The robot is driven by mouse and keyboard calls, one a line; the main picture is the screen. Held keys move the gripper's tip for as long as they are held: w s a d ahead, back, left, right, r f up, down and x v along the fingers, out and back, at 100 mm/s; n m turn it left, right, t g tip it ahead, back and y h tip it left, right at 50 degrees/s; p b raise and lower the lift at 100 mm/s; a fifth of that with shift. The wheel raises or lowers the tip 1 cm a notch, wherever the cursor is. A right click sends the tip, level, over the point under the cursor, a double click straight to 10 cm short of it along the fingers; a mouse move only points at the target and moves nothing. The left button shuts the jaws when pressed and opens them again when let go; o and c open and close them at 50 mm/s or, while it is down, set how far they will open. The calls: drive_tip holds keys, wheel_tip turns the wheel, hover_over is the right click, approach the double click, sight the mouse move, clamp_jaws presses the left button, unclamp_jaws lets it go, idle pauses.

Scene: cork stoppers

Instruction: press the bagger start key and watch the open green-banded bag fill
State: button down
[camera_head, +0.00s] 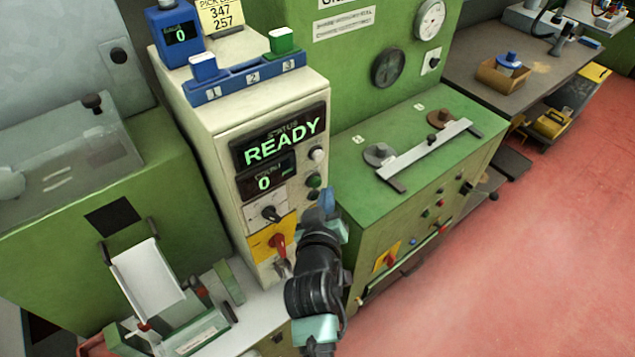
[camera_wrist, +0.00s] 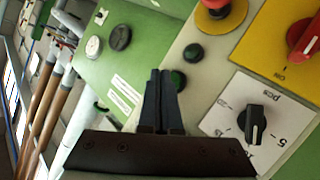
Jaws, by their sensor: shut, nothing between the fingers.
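The cream bagger cabinet (camera_head: 215,120) stands in the middle of the head view, with READY on its status display (camera_head: 282,143) and 0 on its count display (camera_head: 266,183). A green key (camera_head: 314,181) is on its right-hand side; a dark green key also shows in the wrist view (camera_wrist: 178,80). My gripper (camera_head: 326,200) is shut and empty, low in front of the key column. In the wrist view its fingertips (camera_wrist: 160,72) appear just left of the green key; contact cannot be told. I cannot make out a green-banded bag; a white sheet-like piece (camera_head: 150,280) lies lower left.
A piece-count dial (camera_head: 270,213) and a red switch (camera_head: 278,241) on yellow sit near my gripper. A green machine (camera_head: 420,190) stands to the right. The red floor (camera_head: 540,240) beyond is clear.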

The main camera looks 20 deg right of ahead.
drive_tip(key=shift+w, duration=0.15)
drive_tip(key=shift+w+a, duration=0.15)
drive_tip(key=shift+w, duration=0.15)
drive_tip(key=shift+w+a+b, duration=0.15)
drive_tip(key=shift+w+b, duration=0.25)
drive_tip(key=shift+b, duration=0.15)
idle(0.5)
drive_tip(key=shift+s, duration=0.1)
drive_tip(key=shift+s+d+p, duration=0.3)
drive_tip(key=shift+s+p, duration=0.25)
drive_tip(key=shift+s, duration=0.2)
drive_tip(key=s+p, duration=0.1)
drive_tip(key=s+d+p, duration=0.1)
drive_tip(key=s, duration=0.1)
drive_tip(key=s+p, duration=0.1)
drive_tip(key=shift+s+d, duration=0.35)
idle(0.8)
